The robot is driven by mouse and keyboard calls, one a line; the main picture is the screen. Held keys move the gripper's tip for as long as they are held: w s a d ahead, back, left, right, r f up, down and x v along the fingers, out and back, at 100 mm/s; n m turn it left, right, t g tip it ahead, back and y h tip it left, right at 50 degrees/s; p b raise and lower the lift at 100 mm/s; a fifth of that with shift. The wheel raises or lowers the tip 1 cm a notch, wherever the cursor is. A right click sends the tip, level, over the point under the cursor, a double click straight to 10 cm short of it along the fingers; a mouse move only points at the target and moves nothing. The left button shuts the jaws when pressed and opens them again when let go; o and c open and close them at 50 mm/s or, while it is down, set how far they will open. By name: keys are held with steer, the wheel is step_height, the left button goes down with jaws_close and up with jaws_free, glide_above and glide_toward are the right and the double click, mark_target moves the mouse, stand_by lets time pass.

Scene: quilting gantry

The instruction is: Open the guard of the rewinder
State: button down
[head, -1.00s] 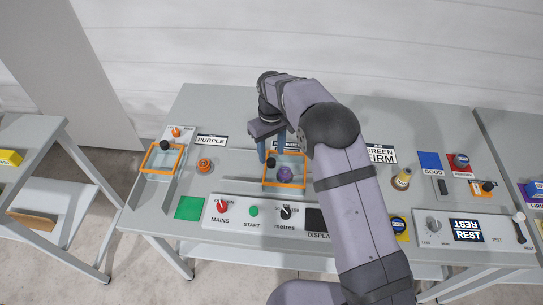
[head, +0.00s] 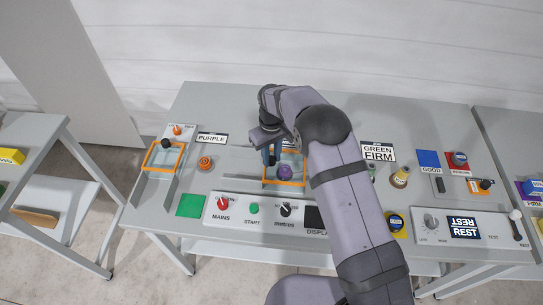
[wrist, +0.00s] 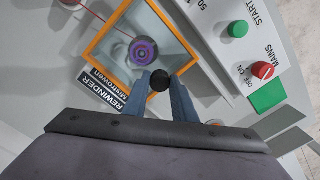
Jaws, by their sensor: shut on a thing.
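The rewinder guard is a clear panel in an orange frame (head: 285,184), lying low over a purple spool (head: 285,172). In the wrist view the guard's orange frame (wrist: 106,32) surrounds the spool (wrist: 143,52), next to the "REWINDER" label (wrist: 105,94). A black knob (wrist: 159,80) is at the frame's near edge in that view. My gripper (wrist: 160,81) is shut on this knob, one blue finger on each side. In the head view my gripper (head: 271,158) comes down at the guard's left side; my arm hides the right side of the rewinder.
A second orange-framed guard (head: 148,170) with a black knob stands at the left. An orange button (head: 205,163) lies between the two. The front panel carries the red MAINS switch (head: 222,203), green START button (head: 254,208) and metres knob (head: 285,210).

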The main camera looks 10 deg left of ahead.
steer(key=a+b, duration=0.2)
steer(key=a, duration=0.7)
steer(key=shift+a, duration=0.15)
steer(key=shift+w, duration=0.1)
steer(key=c, duration=1.5)
jaws_free()
steer(key=shift+o, duration=0.2)
steer(key=shift+r+b, duration=0.15)
steer(key=shift+b, duration=0.2)
step_height(320, 180, up, 7)
steer(key=b, duration=0.2)
steer(key=shift+r, duration=0.1)
